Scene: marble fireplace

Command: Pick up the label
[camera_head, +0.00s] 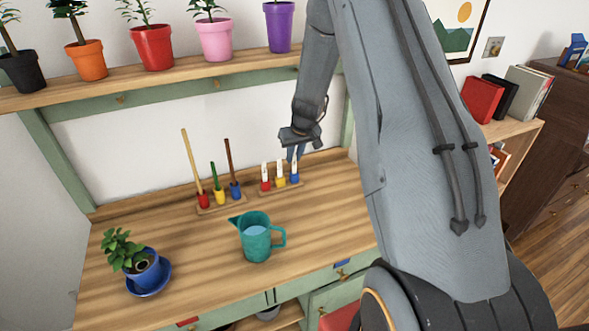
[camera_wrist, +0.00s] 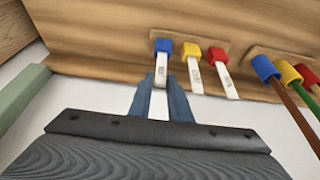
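Three white labels stand upright in small coloured holders on a wooden base. In the wrist view one label (camera_wrist: 164,68) rises from a blue holder (camera_wrist: 163,45), one (camera_wrist: 194,76) from a yellow holder and one (camera_wrist: 224,80) from a red holder. In the head view they stand at the back of the desk (camera_head: 330,215). My gripper (camera_head: 295,157) points down over the blue-holder label. In the wrist view my gripper's fingers (camera_wrist: 160,82) are on either side of this label's upper part. I cannot tell whether they touch it.
A rack (camera_head: 220,205) with coloured sticks stands just left of the labels. A teal jug (camera_head: 256,242) and a potted plant (camera_head: 140,265) stand nearer the front. A shelf (camera_head: 150,80) with flowerpots runs above. The desk's front right is clear.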

